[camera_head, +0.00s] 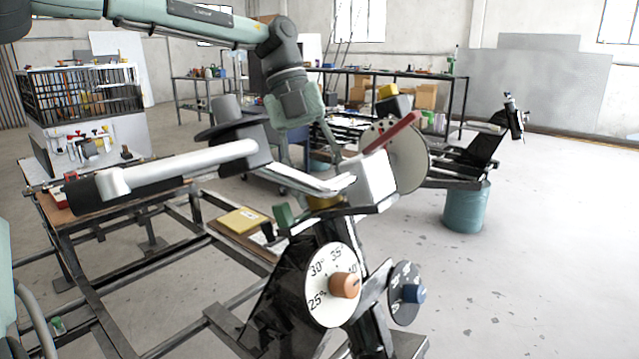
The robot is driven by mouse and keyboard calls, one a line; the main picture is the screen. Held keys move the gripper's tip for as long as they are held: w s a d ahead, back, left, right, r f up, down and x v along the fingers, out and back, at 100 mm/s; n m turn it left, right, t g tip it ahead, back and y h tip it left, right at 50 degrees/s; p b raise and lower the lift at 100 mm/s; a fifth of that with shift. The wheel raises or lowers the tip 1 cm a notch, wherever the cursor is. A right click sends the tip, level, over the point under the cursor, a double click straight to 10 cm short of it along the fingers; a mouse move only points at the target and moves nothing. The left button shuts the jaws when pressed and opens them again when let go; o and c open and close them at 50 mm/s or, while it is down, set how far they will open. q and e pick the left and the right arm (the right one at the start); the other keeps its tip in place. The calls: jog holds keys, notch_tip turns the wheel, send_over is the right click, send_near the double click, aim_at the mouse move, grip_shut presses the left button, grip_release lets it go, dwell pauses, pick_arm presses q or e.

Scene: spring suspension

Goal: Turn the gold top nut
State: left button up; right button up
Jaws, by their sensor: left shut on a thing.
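The gold top nut (325,202) shows as a small gold patch above the black frame, partly hidden behind the end of a silver-white lever (190,163). My left gripper (316,162) comes down from above onto this spot and is shut on the nut. Its fingertips are hidden by the lever end and a white block (373,180), so the exact contact does not show. Below it stands the black frame with a white dial (325,285) marked in degrees, with an orange knob, and a grey dial (402,300) with a blue knob. My right gripper is not in view.
A round plate with a red bar (391,132) stands close right of my gripper. A yellow booklet (243,220) lies on a metal-framed bench at left. A blue-green drum (466,208) and shelves stand behind. The floor at right is clear.

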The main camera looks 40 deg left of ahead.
pick_arm(q)
jog(key=m, duration=0.5)
jog(key=shift+s+d+f+m, duration=0.1)
jog(key=shift+f+m, duration=0.05)
jog(key=shift+m, duration=0.15)
jog(key=m, duration=0.5)
jog(key=shift+m, duration=0.3)
jog(key=shift+f, duration=0.1)
